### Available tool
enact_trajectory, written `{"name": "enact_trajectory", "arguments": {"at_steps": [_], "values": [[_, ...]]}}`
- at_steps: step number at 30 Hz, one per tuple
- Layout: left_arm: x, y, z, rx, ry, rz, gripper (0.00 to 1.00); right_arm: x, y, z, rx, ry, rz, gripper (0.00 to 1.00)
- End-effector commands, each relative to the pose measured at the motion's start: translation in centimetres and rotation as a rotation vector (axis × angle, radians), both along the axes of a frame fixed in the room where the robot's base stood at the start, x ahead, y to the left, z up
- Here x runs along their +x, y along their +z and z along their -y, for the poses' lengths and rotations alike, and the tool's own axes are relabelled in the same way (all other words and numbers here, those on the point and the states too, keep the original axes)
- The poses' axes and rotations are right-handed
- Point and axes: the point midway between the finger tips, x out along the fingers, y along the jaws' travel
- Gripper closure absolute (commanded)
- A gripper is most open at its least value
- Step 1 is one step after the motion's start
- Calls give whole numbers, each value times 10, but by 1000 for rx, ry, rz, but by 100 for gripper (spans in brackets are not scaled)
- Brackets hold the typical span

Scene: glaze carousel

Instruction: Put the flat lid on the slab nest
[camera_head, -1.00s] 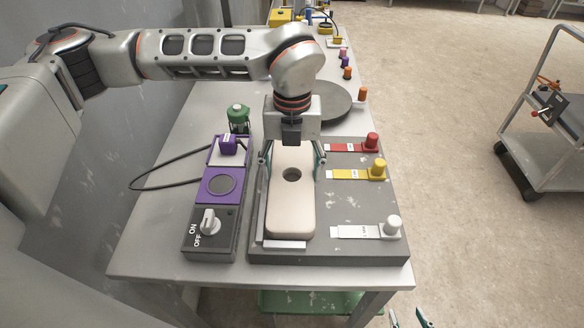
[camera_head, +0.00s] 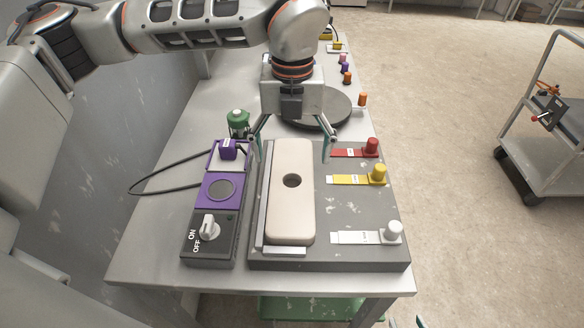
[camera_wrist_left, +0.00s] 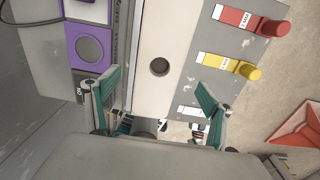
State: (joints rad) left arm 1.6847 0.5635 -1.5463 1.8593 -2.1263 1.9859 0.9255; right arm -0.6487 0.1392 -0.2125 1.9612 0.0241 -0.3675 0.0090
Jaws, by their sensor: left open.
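A long cream slab (camera_head: 292,215) with rounded corners and a round dark hole lies flat on the grey board (camera_head: 350,255). A light L-shaped rail (camera_head: 285,250) runs along its left side and near end, which looks like the slab nest. My left gripper (camera_head: 292,146) is open above the slab's far end, with a finger to either side and nothing between them. The slab and its hole also show in the left wrist view (camera_wrist_left: 158,35), beyond the open fingers. No separate lid can be made out. Only a small tip of my right gripper (camera_head: 420,322) shows at the bottom edge.
Red (camera_head: 371,147), yellow (camera_head: 379,173) and white (camera_head: 393,231) knobs stand along the board's right side. A purple-and-black switch box (camera_head: 221,188) with a cable stands left. A dark round turntable (camera_head: 325,108) and a green-capped jar (camera_head: 238,121) are behind.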

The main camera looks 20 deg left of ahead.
Motion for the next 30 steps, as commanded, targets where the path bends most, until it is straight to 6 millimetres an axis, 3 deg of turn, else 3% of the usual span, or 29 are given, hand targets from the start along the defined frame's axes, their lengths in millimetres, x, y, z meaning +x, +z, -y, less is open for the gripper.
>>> {"name": "enact_trajectory", "arguments": {"at_steps": [6, 12, 23, 30], "values": [[0, 38, 0, 0, 0, 1, 18, 0, -1, 0, 0, 0, 0, 60], [-1, 53, 0, 1, -1, -1, 18, 0, -1, 0, 0, 0, 1, 60], [-1, 54, 0, 0, -1, -2, 18, 0, -1, 0, 0, 0, 1, 60], [-1, 35, 0, 0, 0, -3, 18, 0, 0, 0, 0, 0, 1, 60]]}}
